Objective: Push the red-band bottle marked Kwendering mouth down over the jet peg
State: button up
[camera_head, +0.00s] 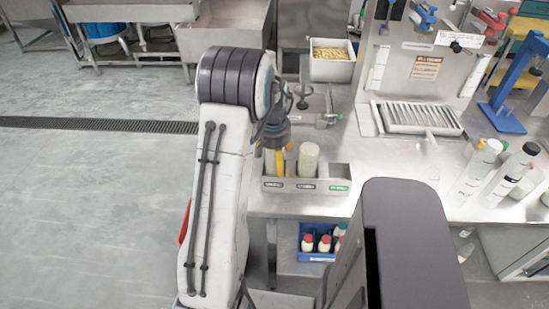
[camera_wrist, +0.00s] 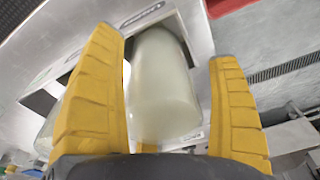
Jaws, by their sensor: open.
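A pale, cloudy bottle (camera_head: 308,160) stands in the middle of a labelled grey metal rack (camera_head: 322,185) on the bench. No red band or Kwendering name can be read on it. In the wrist view, a pale bottle (camera_wrist: 165,85) lies between the two yellow fingers of my gripper (camera_wrist: 165,48), which are spread with gaps on both sides. In the head view, my gripper (camera_head: 281,163) is over the left part of the rack, largely hidden by my arm. Another pale bottle (camera_wrist: 52,125) shows beyond the left finger. I cannot make out the jet peg.
Several red-topped bottles (camera_head: 324,243) sit in a blue crate (camera_head: 316,256) below the bench. A ribbed white tray (camera_head: 418,116) and a blue stand (camera_head: 502,117) are at the back right. Clear bottles (camera_head: 478,165) stand at the right. The rack's right slot looks empty.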

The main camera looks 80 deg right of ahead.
jog(key=c, duration=1)
